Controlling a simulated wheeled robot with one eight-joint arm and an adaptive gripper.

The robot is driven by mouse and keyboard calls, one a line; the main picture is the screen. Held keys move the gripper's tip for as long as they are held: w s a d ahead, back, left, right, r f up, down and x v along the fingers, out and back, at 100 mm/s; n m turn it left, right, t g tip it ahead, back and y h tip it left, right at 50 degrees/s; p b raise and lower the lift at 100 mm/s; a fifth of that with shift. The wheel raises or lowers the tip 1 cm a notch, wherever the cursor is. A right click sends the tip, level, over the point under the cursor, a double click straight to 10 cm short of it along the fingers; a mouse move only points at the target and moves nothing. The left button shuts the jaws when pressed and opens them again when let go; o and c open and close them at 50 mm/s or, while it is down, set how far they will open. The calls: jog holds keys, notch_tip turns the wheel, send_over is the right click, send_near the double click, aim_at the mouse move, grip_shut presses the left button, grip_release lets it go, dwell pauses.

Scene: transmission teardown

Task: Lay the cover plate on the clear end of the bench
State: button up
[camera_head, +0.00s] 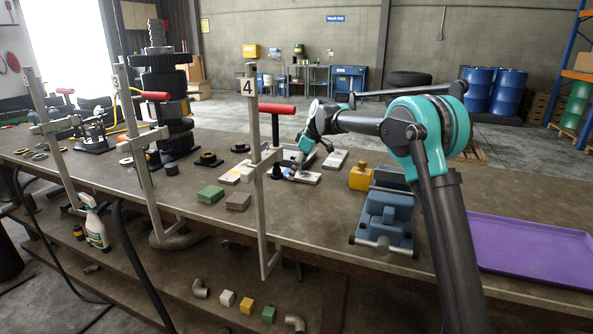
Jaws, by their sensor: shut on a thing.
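My gripper (292,171) is low over the middle of the bench, just right of the clamp post marked 4. It is shut on what looks like a pale flat plate (309,179), which I take as the cover plate. The plate is small in view and partly hidden by my gripper. I cannot tell whether it touches the bench or is slightly above it. The bench (400,170) is long and brown.
A blue vise (388,218) and a yellow block (361,177) stand right of my gripper. A purple tray (530,250) lies at the right end. Another pale plate (335,160) lies nearby. Clamp 4 (254,160), with a red handle, rises close on the left. Green (211,194) and brown (239,201) blocks lie left.

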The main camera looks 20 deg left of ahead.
jog(key=shift+f, duration=0.1)
jog(key=o, duration=1.7)
jog(key=shift+o, duration=0.2)
jog(key=v, duration=1.1)
jog(key=shift+r, duration=0.3)
jog(key=shift+o, duration=0.4)
jog(key=v, duration=0.5)
jog(key=shift+w+a+r, duration=0.1)
jog(key=shift+w+r, duration=0.05)
jog(key=shift+r, duration=0.2)
send_over(301, 173)
notch_tip(301, 173, down, 11)
jog(key=shift+r, duration=0.15)
jog(key=shift+s+d+x, duration=0.15)
jog(key=shift+x, duration=1.25)
jog(key=shift+s+d+x, duration=0.1)
jog(key=shift+s+x, duration=0.1)
jog(key=shift+x, duration=1.15)
